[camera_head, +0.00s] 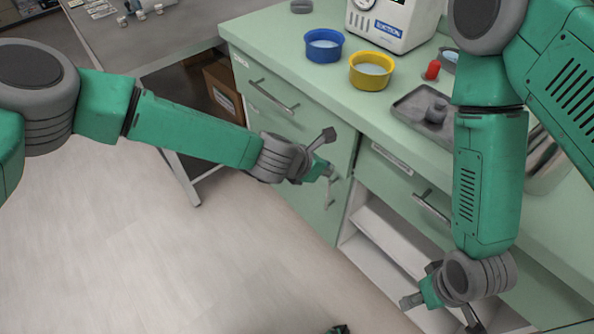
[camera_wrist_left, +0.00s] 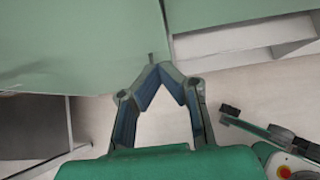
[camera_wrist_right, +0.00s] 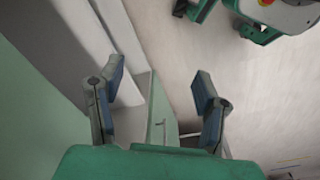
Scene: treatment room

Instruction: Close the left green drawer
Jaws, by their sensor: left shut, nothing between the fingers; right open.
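The left green drawer (camera_head: 262,103) is in the upper left of the green cabinet, below the counter, with a grey bar handle (camera_head: 272,95). Its front looks flush or nearly flush with the cabinet; a small gap cannot be ruled out. My left gripper (camera_head: 324,167) is in front of the green door below and right of that drawer, close to the door's upright handle (camera_head: 329,193). Contact cannot be told. In the left wrist view its fingertips (camera_wrist_left: 160,68) meet with nothing between them. My right gripper (camera_head: 438,306) is low before the open shelves, its fingers (camera_wrist_right: 160,75) apart and empty.
The counter holds a blue bowl (camera_head: 324,46), a yellow bowl (camera_head: 371,72), a white device (camera_head: 392,22) and a grey tray (camera_head: 420,113). A right drawer (camera_head: 398,187) sits above open white shelves (camera_head: 385,235). A grey table (camera_head: 150,38) stands left. Floor (camera_head: 140,250) in front is clear.

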